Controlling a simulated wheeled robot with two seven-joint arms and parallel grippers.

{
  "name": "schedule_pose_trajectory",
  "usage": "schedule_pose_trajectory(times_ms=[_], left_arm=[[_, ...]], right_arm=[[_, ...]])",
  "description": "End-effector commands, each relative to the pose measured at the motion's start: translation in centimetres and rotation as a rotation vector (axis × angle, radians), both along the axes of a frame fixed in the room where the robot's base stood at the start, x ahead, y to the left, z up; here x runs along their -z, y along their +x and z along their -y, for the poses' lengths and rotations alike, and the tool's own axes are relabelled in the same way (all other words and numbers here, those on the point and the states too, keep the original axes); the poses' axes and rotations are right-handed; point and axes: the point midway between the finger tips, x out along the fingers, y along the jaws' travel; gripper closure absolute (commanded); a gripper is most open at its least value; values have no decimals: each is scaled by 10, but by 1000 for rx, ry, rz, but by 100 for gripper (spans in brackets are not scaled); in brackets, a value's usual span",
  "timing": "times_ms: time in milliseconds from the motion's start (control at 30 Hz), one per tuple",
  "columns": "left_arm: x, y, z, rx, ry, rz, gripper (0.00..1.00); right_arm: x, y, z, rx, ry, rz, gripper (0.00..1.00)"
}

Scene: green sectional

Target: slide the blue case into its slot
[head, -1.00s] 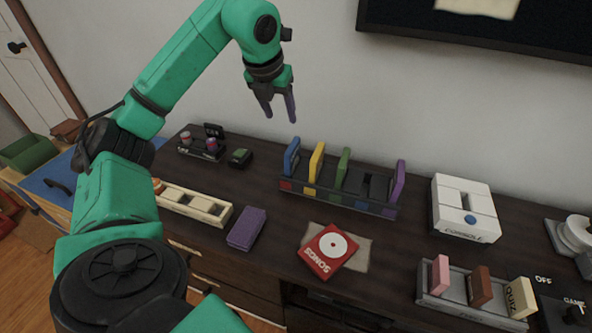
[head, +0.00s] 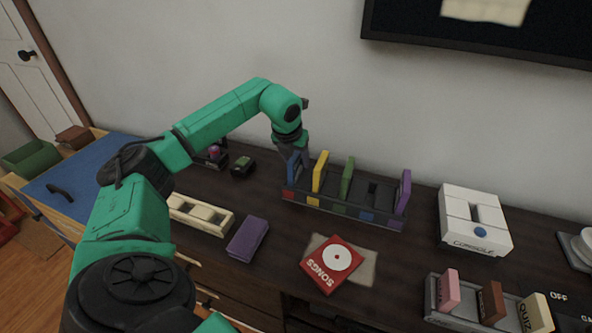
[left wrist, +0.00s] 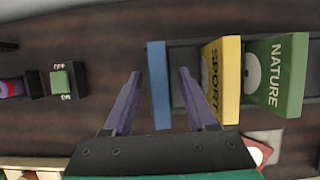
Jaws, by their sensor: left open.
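The blue case (head: 292,167) stands upright in the leftmost slot of the dark rack (head: 330,209), above a red mark. It shows edge-on in the left wrist view (left wrist: 158,88). My left gripper (left wrist: 160,76) is open, one finger on either side of the blue case, with gaps on both sides. In the head view it (head: 297,160) is down at the rack's left end, partly covering the case. An empty slot with a blue mark (head: 366,216) lies between the green case (head: 346,178) and the purple case (head: 403,191). My right gripper is not in view.
The yellow case (head: 320,171) stands just right of the blue one. A red SONGS case (head: 331,264) lies on a mat in front. A purple box (head: 247,238) and a white console (head: 474,222) flank the rack. Another rack with cases (head: 460,315) stands front right.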

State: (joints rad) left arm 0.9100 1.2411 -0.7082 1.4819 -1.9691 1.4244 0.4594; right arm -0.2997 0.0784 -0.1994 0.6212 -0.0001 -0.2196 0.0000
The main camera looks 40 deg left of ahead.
Motion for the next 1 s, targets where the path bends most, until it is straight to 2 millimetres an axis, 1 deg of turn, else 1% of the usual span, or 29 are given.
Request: schedule_pose_trajectory(times_ms=[133,167,200,267,300,600,733,867,967,1000], left_arm=[[0,0,0,0,0,1,43],[0,0,0,0,0,1,54],[-1,0,0,0,0,1,69],[-1,0,0,0,0,1,92],[-1,0,0,0,0,1,100],[-2,0,0,0,0,2,100],[-10,1,0,0,0,5,100],[-29,1,0,-1,0,7,100],[-54,1,0,1,0,8,100],[-65,1,1,1,-2,8,100]], right_arm=[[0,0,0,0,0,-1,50],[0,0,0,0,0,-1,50],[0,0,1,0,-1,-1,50],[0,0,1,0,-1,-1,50],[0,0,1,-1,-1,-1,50],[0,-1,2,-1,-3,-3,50],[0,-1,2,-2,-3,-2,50],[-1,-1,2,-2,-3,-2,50],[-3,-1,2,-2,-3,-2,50],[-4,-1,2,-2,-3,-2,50]])
